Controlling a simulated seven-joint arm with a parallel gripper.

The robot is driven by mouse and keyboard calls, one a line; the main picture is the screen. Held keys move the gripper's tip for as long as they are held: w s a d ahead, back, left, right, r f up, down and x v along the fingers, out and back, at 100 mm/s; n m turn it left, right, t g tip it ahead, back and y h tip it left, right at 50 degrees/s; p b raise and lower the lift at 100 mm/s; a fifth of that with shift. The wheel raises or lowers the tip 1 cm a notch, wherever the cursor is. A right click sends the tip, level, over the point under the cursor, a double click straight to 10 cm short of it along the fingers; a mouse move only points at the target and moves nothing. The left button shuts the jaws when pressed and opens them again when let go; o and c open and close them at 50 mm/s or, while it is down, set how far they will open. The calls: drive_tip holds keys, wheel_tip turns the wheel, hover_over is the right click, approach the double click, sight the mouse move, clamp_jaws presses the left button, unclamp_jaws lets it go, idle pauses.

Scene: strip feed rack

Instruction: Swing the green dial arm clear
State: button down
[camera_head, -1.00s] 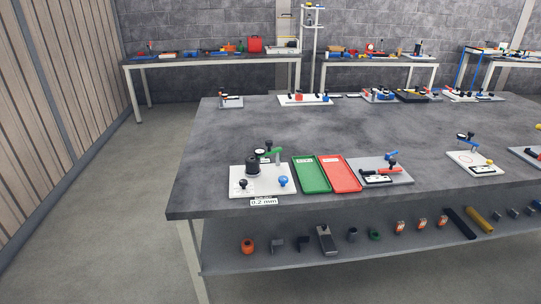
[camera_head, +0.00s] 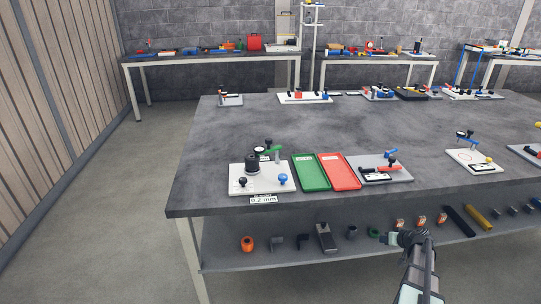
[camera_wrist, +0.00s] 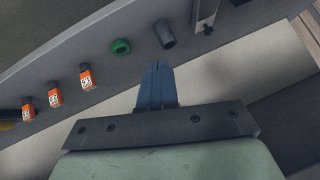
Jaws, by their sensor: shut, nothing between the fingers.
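The green dial arm (camera_head: 269,150) sits at the back of a white base plate (camera_head: 262,187) near the front left of the grey table. It has a black knob on top and reaches over toward a black round dial body (camera_head: 252,165). My gripper (camera_head: 398,237) is low at the right, in front of the table's lower shelf and well apart from the dial arm. In the wrist view its blue-grey fingers (camera_wrist: 157,72) are closed together with nothing between them. The dial arm is not in the wrist view.
A green tray (camera_head: 311,185) and a red tray (camera_head: 340,183) lie right of the plate, then a grey fixture plate (camera_head: 400,175). A blue knob (camera_head: 283,179) and a black knob stand on the white plate. The lower shelf (camera_head: 290,245) holds several small parts.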

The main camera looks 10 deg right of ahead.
drive_tip(key=s+d+r+t+h, duration=0.1)
drive_tip(key=d+r+t+h, duration=0.1)
drive_tip(key=d+r, duration=0.9)
drive_tip(key=d+r+t+h, duration=0.2)
drive_tip(key=d+r, duration=0.7)
drive_tip(key=d, duration=0.4)
drive_tip(key=s+d+r+m+t+h, duration=0.1)
drive_tip(key=s+d+r, duration=0.1)
drive_tip(key=d+r, duration=0.45)
drive_tip(key=s+d+r+t+h, duration=0.2)
drive_tip(key=d+r, duration=0.2)
drive_tip(key=r, duration=0.5)
drive_tip(key=w+a+r+m+t+y, duration=0.1)
drive_tip(key=w+a+y, duration=0.3)
drive_tip(key=w+a, duration=0.6)
drive_tip(key=m+g+y, duration=0.4)
drive_tip(key=g+y, duration=0.1)
drive_tip(key=y, duration=1)
approach(264, 151)
drive_tip(key=x, duration=0.6)
drive_tip(key=shift+w+a+r, duration=0.15)
drive_tip(key=shift+a+r, duration=0.05)
drive_tip(key=shift+a, duration=0.2)
drive_tip(key=shift+a+m+h, duration=0.1)
drive_tip(key=shift+m+h, duration=0.2)
